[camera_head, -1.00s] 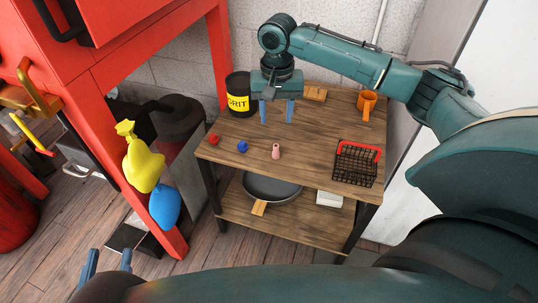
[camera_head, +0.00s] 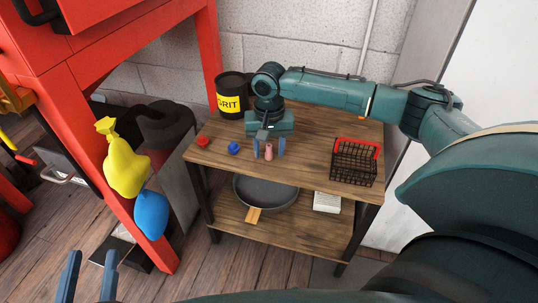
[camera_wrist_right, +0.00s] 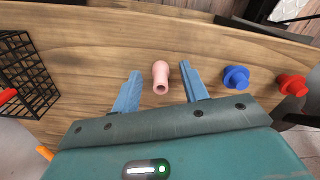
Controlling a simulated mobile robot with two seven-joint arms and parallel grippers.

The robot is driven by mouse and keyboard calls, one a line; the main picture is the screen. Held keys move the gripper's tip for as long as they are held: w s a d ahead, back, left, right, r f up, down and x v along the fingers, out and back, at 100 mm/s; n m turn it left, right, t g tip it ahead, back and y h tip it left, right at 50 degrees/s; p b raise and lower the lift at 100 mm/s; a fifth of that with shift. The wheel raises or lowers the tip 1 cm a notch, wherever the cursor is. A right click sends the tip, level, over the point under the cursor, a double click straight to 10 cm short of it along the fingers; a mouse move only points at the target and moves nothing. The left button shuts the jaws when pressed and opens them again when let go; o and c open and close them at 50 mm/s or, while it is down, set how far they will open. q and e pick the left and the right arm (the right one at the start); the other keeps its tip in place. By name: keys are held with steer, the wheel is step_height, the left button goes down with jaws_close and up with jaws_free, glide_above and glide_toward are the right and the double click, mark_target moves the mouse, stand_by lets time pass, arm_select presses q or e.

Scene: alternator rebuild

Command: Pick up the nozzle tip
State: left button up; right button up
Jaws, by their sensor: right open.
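The nozzle tip looks to be the small pink hollow piece (camera_head: 269,152) standing on the wooden table top. It also shows in the right wrist view (camera_wrist_right: 160,77), with a dark hole in its near end. My right gripper (camera_head: 268,152) is open, with its blue fingers on either side of the pink piece. In the right wrist view the fingers (camera_wrist_right: 158,88) stand apart from it, with a gap on both sides. My left gripper (camera_head: 90,278) is at the lower left of the head view, its two fingers apart and empty, far from the table.
A blue knob (camera_head: 233,148) and a red knob (camera_head: 203,141) lie left of the pink piece. A black wire basket (camera_head: 354,163) with a red handle stands at right. A GRIT can (camera_head: 231,97) stands at back left. A pan (camera_head: 266,192) is on the lower shelf.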

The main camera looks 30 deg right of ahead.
mark_target(269, 158)
steer(key=shift+r, duration=0.1)
steer(key=shift+c, duration=0.5)
jaws_close()
arm_select(q)
steer(key=shift+r, duration=0.15)
